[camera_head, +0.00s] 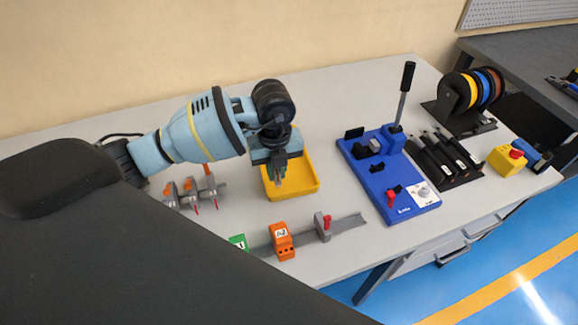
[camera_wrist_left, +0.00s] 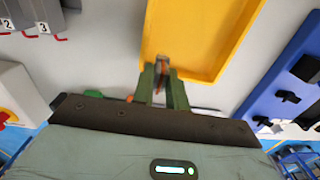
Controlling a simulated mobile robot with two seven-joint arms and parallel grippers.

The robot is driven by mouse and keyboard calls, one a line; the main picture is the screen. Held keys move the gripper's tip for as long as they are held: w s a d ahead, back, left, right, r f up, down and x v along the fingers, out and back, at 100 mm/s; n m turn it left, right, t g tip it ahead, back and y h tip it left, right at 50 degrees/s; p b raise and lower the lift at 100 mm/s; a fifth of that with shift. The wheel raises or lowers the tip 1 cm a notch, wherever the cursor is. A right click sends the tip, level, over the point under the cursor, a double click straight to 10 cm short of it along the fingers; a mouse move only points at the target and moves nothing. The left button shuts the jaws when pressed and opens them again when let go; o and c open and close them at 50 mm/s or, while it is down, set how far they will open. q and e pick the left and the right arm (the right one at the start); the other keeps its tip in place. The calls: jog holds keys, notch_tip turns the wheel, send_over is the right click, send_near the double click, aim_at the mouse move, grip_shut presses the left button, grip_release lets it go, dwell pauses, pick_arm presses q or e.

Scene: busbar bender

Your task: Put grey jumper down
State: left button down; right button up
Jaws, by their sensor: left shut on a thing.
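My left gripper (camera_head: 279,172) points down over the yellow tray (camera_head: 312,184). In the left wrist view, its green fingers (camera_wrist_left: 162,80) are shut on a small grey jumper (camera_wrist_left: 162,65) with a copper-coloured part. The jumper's tip is at the near edge of the tray in that view, and the tray (camera_wrist_left: 158,28) looks empty where it shows. In the head view the jumper is mostly hidden between the fingers. Whether it touches the tray I cannot tell. My right gripper is not in view.
A blue bender (camera_head: 385,175) with an upright lever stands right of the tray. Grey numbered holders (camera_head: 190,192) stand left. In front is a rail with a green block (camera_head: 238,241), an orange block (camera_head: 281,241) and a grey end piece (camera_head: 322,226). Bare table lies between tray and bender.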

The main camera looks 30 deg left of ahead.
pick_arm(q)
jog(key=shift+w+d+f, duration=0.15)
jog(key=shift+w, duration=1.15)
jog(key=shift+w+d+f, duration=0.1)
jog(key=shift+w+d, duration=0.05)
jog(key=shift+w, duration=1.15)
jog(key=shift+s+f, duration=0.1)
jog(key=shift+f, duration=1.65)
jog(key=shift+f, duration=0.1)
jog(key=c, duration=1.4)
grip_release()
jog(key=shift+f, duration=0.1)
notch_tip(320, 180, up, 12)
jog(key=shift+r, duration=0.2)
